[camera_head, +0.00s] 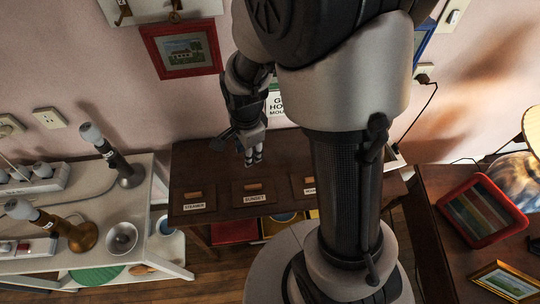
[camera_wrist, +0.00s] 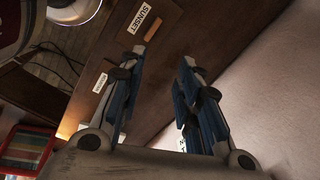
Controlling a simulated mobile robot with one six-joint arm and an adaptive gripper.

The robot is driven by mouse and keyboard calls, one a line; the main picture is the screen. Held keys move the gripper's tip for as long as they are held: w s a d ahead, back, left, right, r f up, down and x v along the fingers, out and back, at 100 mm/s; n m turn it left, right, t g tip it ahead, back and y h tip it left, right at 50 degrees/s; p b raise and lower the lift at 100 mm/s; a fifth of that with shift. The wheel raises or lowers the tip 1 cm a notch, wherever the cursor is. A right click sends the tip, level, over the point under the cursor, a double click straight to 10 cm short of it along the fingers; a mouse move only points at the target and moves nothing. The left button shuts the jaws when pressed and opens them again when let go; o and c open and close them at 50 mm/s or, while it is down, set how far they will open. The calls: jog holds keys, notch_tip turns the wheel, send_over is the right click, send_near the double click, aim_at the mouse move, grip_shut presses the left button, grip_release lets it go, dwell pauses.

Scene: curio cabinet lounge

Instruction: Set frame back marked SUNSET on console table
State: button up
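A dark brown panel labelled SUNSET (camera_head: 239,190), with a small tan block on it, lies in the middle of the brown console table (camera_head: 222,155). Its label and block also show near the top of the wrist view (camera_wrist: 153,29). My gripper (camera_head: 253,161) is above the table, behind the SUNSET panel in the head view. In the wrist view my gripper (camera_wrist: 163,55) has its blue-padded fingers apart with nothing between them. Similar panels lie on either side: STEAMER (camera_head: 181,199) at left, and one at right (camera_head: 298,187) whose label is partly hidden by my arm.
A red-framed house picture (camera_head: 182,48) hangs on the pink wall. A white bench (camera_head: 75,187) with lamps and a bowl (camera_head: 122,238) stands left. My arm hides much of the centre.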

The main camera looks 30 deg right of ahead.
jog(key=s+r+n+t, duration=0.3)
jog(key=s+r+n, duration=1.3)
jog(key=r, duration=0.4)
jog(key=shift+r+n+t, duration=0.25)
jog(key=shift+n+t, duration=0.05)
jog(key=shift+n, duration=0.2)
